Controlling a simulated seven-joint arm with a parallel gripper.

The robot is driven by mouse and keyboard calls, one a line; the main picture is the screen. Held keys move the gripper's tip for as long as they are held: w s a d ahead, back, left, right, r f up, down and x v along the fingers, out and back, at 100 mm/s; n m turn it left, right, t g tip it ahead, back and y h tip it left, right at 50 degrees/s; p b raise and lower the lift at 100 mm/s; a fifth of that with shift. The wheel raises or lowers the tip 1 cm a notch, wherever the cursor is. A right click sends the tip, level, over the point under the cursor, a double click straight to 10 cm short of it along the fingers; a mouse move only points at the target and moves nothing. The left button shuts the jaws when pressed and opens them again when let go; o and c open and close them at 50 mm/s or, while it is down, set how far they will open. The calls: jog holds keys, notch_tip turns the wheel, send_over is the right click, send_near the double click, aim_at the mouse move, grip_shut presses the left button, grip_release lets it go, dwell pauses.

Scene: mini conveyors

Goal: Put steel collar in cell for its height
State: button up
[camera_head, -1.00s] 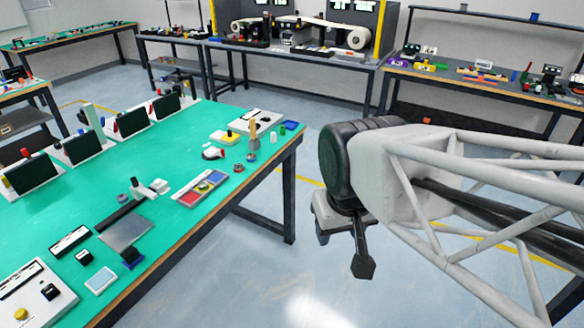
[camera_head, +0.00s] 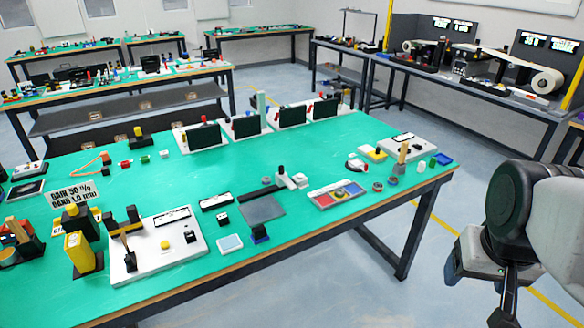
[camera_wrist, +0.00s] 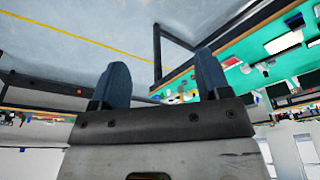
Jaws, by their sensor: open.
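Several small round pieces lie on the green table. Two dark ring-like pieces, one nearer (camera_head: 378,186) and one farther (camera_head: 392,181), lie right of a tray. A small grey round piece (camera_head: 267,180) lies left of it. I cannot tell which is the steel collar. The tray (camera_head: 318,199) is pale with red and blue cells. My gripper is at the far right of the head view, off the table's right end and partly cut off. In the wrist view my gripper (camera_wrist: 163,82) is open, its two dark fingers apart with nothing between them.
The green table (camera_head: 310,150) holds a dark grey plate (camera_head: 262,209), a white panel with a yellow button (camera_head: 163,244), and black screens (camera_head: 246,127) along its back. Bare floor lies between its right end and a bench with a paper roll (camera_head: 547,81).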

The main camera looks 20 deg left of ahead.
jog(key=w+a+n, duration=0.2)
jog(key=w+a, duration=0.5)
jog(key=w, duration=0.6)
jog(key=w+a+n, duration=0.1)
jog(key=w+a, duration=0.6)
jog(key=w, duration=0.5)
jog(key=w+a+n, duration=0.2)
jog(key=w+a, duration=0.5)
jog(key=w, duration=0.6)
jog(key=w+a+f+n+g+y, duration=0.1)
jog(key=w+a+f, duration=0.45)
jog(key=a, duration=0.25)
jog(key=w+a+f+n, duration=0.1)
jog(key=w+a+f, duration=0.3)
jog(key=w+a, duration=0.35)
jog(key=w+a+f, duration=0.2)
jog(key=a+f, duration=0.2)
jog(key=a, duration=0.2)
jog(key=w+a+f+n, duration=0.1)
jog(key=w+a+f, duration=0.1)
jog(key=a+f, duration=0.3)
jog(key=w+a+f+n, duration=0.1)
jog(key=a+f, duration=0.4)
jog(key=a, duration=0.2)
jog(key=shift+w+a+f+g, duration=0.1)
jog(key=shift+w+g, duration=0.2)
jog(key=shift+w, duration=0.1)
jog(key=shift+a+f, duration=0.3)
jog(key=shift+s, duration=0.1)
